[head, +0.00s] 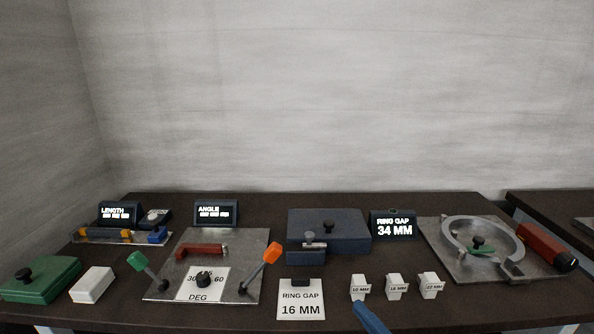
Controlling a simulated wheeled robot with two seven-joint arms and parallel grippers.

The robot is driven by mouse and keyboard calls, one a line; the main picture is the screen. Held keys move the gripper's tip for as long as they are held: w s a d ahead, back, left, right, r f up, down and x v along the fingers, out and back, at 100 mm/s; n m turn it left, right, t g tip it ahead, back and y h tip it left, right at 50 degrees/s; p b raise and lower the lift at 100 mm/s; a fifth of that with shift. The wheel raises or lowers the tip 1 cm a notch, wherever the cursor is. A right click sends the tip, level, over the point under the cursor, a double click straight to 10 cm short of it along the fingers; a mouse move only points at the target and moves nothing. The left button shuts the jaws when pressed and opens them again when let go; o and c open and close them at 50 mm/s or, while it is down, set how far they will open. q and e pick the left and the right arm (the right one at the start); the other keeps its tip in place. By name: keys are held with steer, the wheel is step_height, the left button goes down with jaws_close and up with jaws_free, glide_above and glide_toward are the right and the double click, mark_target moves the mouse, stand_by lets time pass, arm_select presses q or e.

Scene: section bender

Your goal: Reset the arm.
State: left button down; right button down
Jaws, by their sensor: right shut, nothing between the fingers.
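My right gripper (368,314) shows only as a narrow blue end rising from the bottom edge, in front of the small white blocks. It is shut and empty, and the rest of that arm is out of the picture. My left gripper is not in view. The angle bender plate (255,243) lies left of the middle, with a green-ended lever (139,260), an orange-ended lever (271,253) and a red bar (200,251). The ring plate (445,262) on the right carries a grey open ring (452,232) with a green-based knob (478,246).
A card (300,305) reads "RING GAP 16 MM"; the ring gap display (395,226) reads 34 MM. White blocks (396,287) stand near the gripper. A blue-grey block (340,230), green box (42,279), white block (92,285) and red cylinder (545,246) share the dark table (460,310).

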steer(key=s+d+m+t+h, duration=0.1)
steer(key=d+m+t+h, duration=0.1)
steer(key=d+m+h, duration=1.1)
steer(key=s+a+f+m+g, duration=0.1)
steer(key=s+f+m+g, duration=0.3)
steer(key=f+m+g, duration=0.15)
steer(key=s+a+f+m+g+y, duration=0.1)
steer(key=s+a+f+g+y, duration=0.1)
steer(key=s+a+f+g, duration=0.45)
steer(key=s+a+f+m+g+y, duration=0.25)
steer(key=s+f, duration=0.35)
steer(key=s, duration=0.4)
step_height(320, 180, down, 16)
steer(key=s+r+n+g, duration=0.1)
steer(key=s+g, duration=0.1)
steer(key=s+d+f, duration=0.2)
steer(key=s+f, duration=0.8)
steer(key=s, duration=0.2)
steer(key=shift+s+d+f+g, duration=0.25)
steer(key=shift+d+f+g, duration=0.1)
steer(key=shift+f, duration=0.05)
steer(key=shift+h, duration=0.25)
